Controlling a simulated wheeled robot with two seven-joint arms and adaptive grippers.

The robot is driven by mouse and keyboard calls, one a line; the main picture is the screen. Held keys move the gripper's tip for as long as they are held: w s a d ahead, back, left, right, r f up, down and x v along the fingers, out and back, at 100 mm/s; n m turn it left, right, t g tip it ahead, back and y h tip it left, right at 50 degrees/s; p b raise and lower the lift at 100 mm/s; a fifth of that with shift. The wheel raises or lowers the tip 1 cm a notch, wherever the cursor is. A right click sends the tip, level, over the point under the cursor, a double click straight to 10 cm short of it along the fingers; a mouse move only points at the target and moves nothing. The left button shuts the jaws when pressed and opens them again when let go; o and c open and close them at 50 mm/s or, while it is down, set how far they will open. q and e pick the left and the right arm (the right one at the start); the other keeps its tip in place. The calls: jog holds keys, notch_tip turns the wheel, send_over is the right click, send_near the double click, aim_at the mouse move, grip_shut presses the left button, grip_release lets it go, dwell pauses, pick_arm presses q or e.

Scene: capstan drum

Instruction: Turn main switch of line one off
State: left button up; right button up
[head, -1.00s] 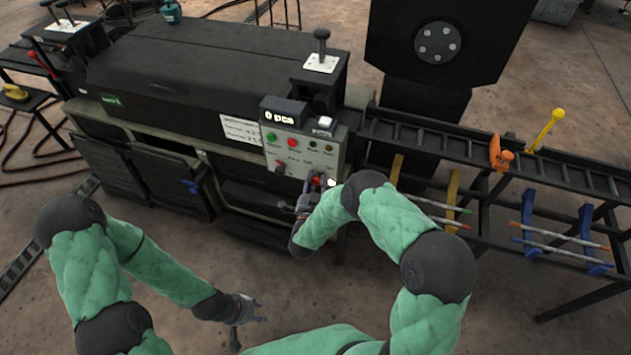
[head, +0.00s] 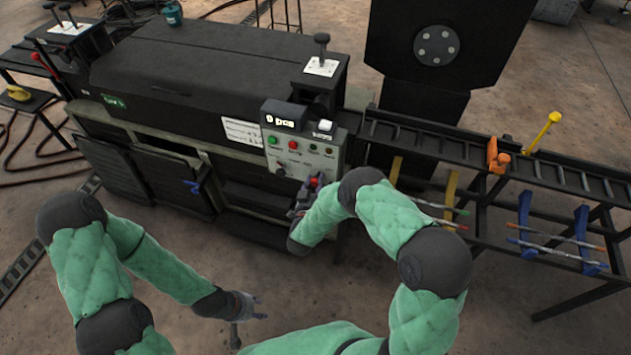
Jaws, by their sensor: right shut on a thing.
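The grey control panel (head: 299,158) stands at the front right of the black machine, with green and red buttons, small knobs and a lit display on top. A red switch (head: 313,183) sits at its lower right, mostly hidden by my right gripper (head: 311,186). My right gripper is shut on this red switch; the switch's angle and its label cannot be read. My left gripper (head: 254,308) hangs low over the floor in front of the machine, with its fingers apart and empty.
A black rail frame (head: 450,147) runs right from the panel, with an orange clamp (head: 497,156) and a yellow-knobbed lever (head: 543,131). Open cabinet doors (head: 172,183) are left of the panel. The floor in front is clear.

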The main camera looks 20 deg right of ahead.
jog(key=n, duration=0.1)
jog(key=n+p, duration=0.1)
jog(key=n, duration=0.1)
jog(key=n+g, duration=0.1)
jog(key=shift+w+r+n+h+p, duration=0.1)
jog(key=shift+r+n+h+p, duration=0.15)
jog(key=shift+n+h+p, duration=0.15)
jog(key=n+p, duration=0.1)
jog(key=n, duration=0.3)
jog(key=shift+w+g+h, duration=0.1)
jog(key=shift+g+h, duration=0.3)
jog(key=shift+n, duration=0.4)
jog(key=o, duration=1.2)
jog(key=shift+c, duration=0.2)
jog(key=shift+a+f, duration=0.1)
jog(key=shift+f, duration=0.05)
jog(key=shift+s+a, duration=0.2)
jog(key=shift+s, duration=0.15)
jog(key=v, duration=1.1)
